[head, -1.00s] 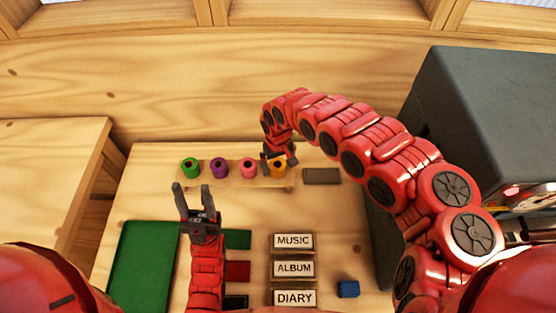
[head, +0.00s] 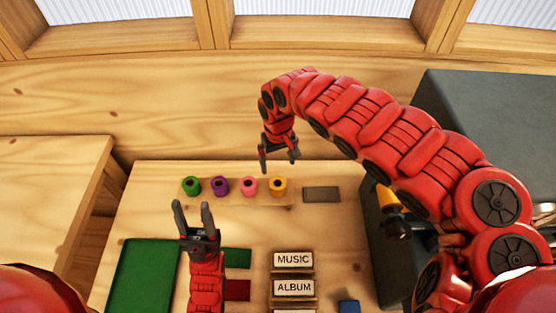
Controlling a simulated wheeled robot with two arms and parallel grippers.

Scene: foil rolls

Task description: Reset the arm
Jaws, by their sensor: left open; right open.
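My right gripper (head: 278,160) is open and empty. It hangs above and behind the foil rolls, with its fingers pointing down. My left gripper (head: 194,215) is open and empty, fingers pointing away from me over the table, in front of the rolls. Four rolls stand in a row on a wooden rack (head: 205,200): green (head: 192,187), purple (head: 220,187), pink (head: 249,187) and orange (head: 278,187). Neither gripper touches a roll.
A dark flat block (head: 321,194) lies right of the rack. A green mat (head: 145,270) is at the left. MUSIC (head: 293,260) and ALBUM (head: 294,288) labels stand in front, with a blue block (head: 349,306) nearby. A dark grey cabinet (head: 480,110) stands at the right.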

